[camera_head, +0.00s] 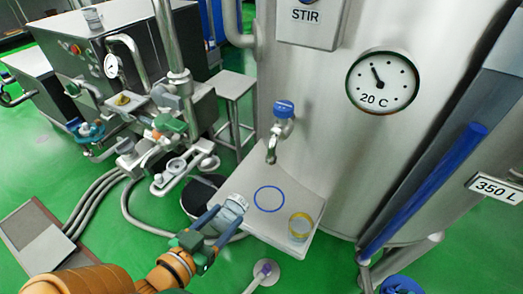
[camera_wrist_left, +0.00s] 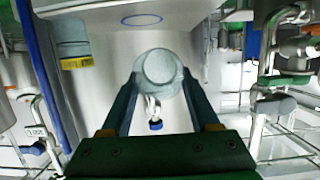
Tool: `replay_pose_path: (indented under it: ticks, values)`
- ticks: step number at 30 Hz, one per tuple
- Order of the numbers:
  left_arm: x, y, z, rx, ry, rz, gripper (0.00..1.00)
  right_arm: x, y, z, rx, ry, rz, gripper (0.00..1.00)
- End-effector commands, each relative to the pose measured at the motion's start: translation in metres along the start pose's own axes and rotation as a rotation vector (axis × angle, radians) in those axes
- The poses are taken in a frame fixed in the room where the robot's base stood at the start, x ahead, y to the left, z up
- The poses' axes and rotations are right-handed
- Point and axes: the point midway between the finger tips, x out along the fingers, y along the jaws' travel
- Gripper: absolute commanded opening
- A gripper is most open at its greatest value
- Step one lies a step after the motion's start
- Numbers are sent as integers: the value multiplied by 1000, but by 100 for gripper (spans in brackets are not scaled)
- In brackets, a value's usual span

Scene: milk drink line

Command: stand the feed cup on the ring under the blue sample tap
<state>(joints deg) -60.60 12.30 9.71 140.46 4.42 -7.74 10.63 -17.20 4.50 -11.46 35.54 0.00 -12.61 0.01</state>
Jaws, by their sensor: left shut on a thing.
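The feed cup, a pale grey translucent cup (camera_head: 236,203), is held between the fingers of my left gripper (camera_head: 222,217), just left of the shelf. It also shows in the left wrist view (camera_wrist_left: 160,72), between the two green fingers. The blue ring (camera_head: 269,199) is marked on the grey shelf (camera_head: 290,180), to the right of the cup and apart from it. The ring is bare; it shows in the wrist view (camera_wrist_left: 141,19) too. The blue-handled sample tap (camera_head: 283,109) is on the tank above the ring, its spout pointing down. My right gripper is not in view.
A second cup with a yellow band (camera_head: 300,226) stands on the shelf's front right, near the ring. A blue tube (camera_head: 425,190) runs along the tank's right. Pipes and valves (camera_head: 170,125) crowd the left. A dark bucket (camera_head: 199,194) is behind my gripper.

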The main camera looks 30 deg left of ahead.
Motion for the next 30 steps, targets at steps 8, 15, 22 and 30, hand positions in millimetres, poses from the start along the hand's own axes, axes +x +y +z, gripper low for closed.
replay_pose_path:
  ticks: [8, 15, 22, 30]
  values:
    - [18, -12, 3, 23, 2, 57, 0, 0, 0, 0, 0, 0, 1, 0]
    - [32, 0, -10, 84, 0, 254, 0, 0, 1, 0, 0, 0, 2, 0]
    - [30, 21, -40, 147, 12, 461, 0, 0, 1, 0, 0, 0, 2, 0]
    - [-3, 60, -94, 269, 2, 840, 0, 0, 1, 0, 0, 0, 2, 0]
